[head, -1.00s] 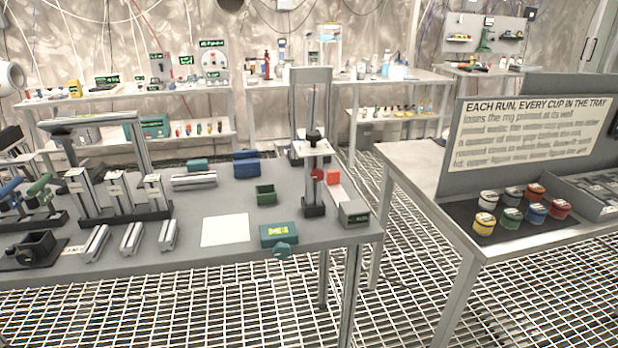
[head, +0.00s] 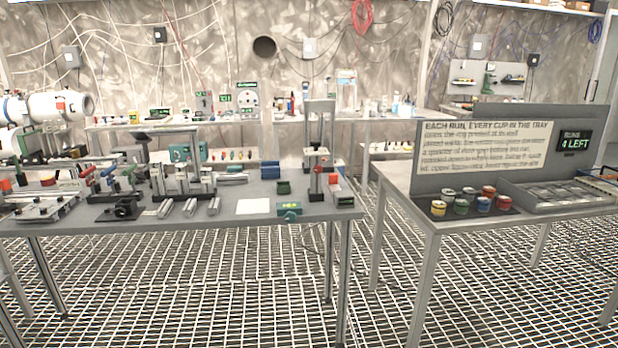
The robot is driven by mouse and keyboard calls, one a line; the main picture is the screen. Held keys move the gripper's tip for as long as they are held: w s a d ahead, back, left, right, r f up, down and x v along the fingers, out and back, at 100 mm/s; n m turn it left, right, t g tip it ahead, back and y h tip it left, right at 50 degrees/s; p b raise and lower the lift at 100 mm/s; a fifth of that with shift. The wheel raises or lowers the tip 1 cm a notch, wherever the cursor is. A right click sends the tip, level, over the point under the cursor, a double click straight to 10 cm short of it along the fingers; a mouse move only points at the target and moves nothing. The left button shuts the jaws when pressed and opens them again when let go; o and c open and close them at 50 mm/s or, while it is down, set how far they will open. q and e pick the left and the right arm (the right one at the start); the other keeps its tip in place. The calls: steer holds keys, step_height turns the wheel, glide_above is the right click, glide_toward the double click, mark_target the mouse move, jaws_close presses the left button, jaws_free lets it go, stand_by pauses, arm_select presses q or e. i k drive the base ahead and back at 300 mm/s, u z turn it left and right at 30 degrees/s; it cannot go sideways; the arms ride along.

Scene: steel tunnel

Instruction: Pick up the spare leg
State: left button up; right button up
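I cannot tell for certain which piece is the spare leg. Several short silver metal bars, among them one bar (head: 190,207), lie side by side near the front edge of the left grey table (head: 120,226). Longer silver bars (head: 231,178) lie further back on the same table. An upright frame of metal posts (head: 182,180) stands behind the short bars. Neither of my grippers is in view.
A second table (head: 440,224) with coloured cups (head: 461,206) stands to the right, across a gap. The grating floor (head: 200,290) in front is clear.

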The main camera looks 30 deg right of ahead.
mark_target(315, 156)
steer(key=z, duration=0.7)
steer(key=i, duration=1.65)
steer(key=u, duration=0.5)
